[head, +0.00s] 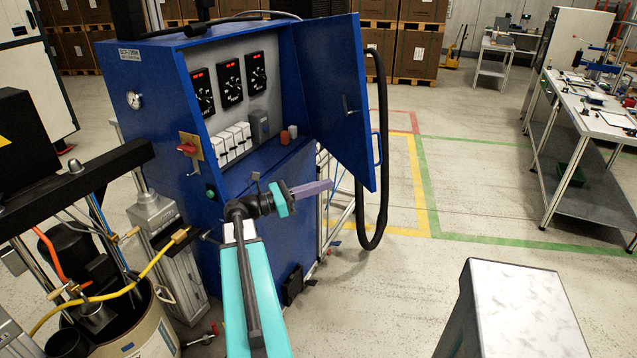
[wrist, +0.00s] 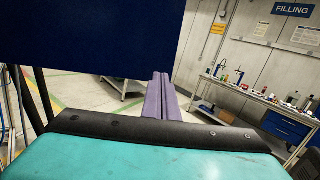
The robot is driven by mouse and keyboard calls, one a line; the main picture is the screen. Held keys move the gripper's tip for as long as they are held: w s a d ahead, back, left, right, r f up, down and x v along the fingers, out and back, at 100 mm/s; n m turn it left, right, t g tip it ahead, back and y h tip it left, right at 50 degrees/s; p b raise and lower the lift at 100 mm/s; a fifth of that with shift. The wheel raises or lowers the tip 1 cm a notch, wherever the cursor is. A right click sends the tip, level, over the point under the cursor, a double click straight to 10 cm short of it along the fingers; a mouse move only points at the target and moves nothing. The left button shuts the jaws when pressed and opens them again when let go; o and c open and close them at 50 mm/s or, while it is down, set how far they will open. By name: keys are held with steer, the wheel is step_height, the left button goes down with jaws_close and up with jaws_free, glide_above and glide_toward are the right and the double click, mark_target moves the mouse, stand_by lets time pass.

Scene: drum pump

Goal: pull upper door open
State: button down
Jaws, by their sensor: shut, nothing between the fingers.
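The blue cabinet (head: 165,110) stands left of centre in the head view. Its upper door (head: 340,95) is swung out to the right, and the panel with dials behind it shows. A small dark latch sits on the door's inner face, and a blue handle (head: 377,150) is at its outer edge. My gripper (head: 328,187) is shut and empty, just below the door's lower edge and left of the handle. In the wrist view the purple fingers (wrist: 161,98) are together, and a dark blue surface, likely the door (wrist: 95,35), fills the upper left.
A thick black hose (head: 381,200) hangs behind the door. A grey-topped stand (head: 520,300) is at the lower right. A workbench (head: 590,120) stands at the right. A drum with pump and hoses (head: 140,330) is at the lower left. Marked floor right of the door is clear.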

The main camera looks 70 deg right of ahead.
steer(key=p, duration=0.3)
glide_toward(364, 173)
steer(key=x, duration=0.5)
steer(key=shift+a+r, duration=0.1)
steer(key=shift+r, duration=0.1)
steer(key=shift+x, duration=0.9)
steer(key=shift+f, duration=0.1)
